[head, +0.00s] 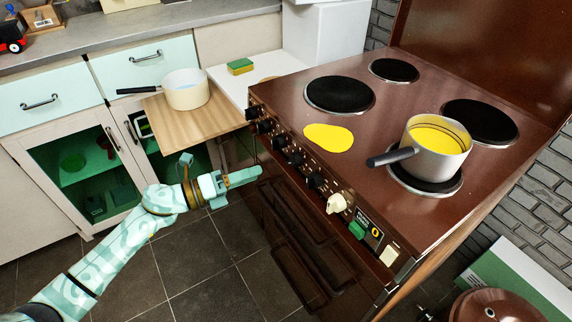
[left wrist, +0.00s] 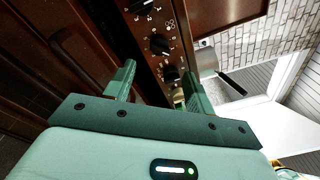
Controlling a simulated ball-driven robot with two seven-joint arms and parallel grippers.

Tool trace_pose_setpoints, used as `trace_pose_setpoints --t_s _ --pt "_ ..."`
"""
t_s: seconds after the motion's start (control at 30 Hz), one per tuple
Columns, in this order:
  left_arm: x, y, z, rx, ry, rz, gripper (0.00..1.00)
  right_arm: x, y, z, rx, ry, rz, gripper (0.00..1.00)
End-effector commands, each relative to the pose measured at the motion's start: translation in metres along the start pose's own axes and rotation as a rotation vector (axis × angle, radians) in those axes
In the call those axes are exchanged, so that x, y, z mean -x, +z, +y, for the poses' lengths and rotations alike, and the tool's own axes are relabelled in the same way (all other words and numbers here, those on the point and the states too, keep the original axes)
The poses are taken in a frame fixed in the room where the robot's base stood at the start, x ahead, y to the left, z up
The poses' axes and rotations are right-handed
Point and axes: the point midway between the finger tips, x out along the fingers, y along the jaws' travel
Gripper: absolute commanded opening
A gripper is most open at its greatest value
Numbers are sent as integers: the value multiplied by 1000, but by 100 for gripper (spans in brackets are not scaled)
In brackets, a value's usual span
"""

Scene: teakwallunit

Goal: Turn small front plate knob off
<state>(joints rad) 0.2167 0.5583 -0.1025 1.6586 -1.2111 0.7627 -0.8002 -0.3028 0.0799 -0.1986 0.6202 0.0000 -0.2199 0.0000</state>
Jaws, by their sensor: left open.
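The brown stove (head: 390,120) has a row of dark knobs along its sloped front panel. Among them are a lower knob (head: 315,179), a middle knob (head: 279,142) and an upper knob (head: 252,112). I cannot tell which one is the small front plate's. My left gripper (head: 260,173) is open and empty, in front of the panel, left of the lower knobs and apart from them. In the left wrist view, one knob (left wrist: 172,74) shows between the fingers, nearer the right one; another knob (left wrist: 160,44) lies beyond. My right gripper is not in view.
A saucepan of yellow liquid (head: 437,150) stands on the front right plate, its handle pointing left. A yellow patch (head: 328,137) lies near the panel. A cream knob-like piece (head: 340,202) sticks out. A white pot (head: 186,92) stands on a wooden board (head: 185,118).

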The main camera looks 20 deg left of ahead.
Motion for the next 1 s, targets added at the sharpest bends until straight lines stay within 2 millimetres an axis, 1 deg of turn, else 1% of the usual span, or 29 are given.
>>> trace_pose_setpoints --t_s 0.03,0.2,0.3,0.4,0.57,0.8,0.83,0.87,0.9,0.97,1.0 --pt "-14 0 1 -1 -2 -1 55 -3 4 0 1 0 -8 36" --pt "-55 -1 2 2 0 -2 55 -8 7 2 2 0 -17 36" --pt "-73 -1 2 2 0 -2 55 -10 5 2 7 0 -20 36" --pt "-85 -1 2 4 1 -1 55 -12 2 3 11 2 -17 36" --pt "-94 0 2 4 2 -2 55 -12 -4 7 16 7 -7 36" --pt "-95 0 1 4 2 -2 55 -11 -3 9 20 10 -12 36" --pt "-95 0 1 4 2 -2 49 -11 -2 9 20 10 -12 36" --pt "-95 0 1 4 2 -2 41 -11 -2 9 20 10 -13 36" --pt "-95 0 1 4 2 -2 30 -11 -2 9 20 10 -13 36" --pt "-95 0 2 4 3 -2 13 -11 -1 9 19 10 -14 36" --pt "-94 0 2 4 3 -2 13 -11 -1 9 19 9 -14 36"
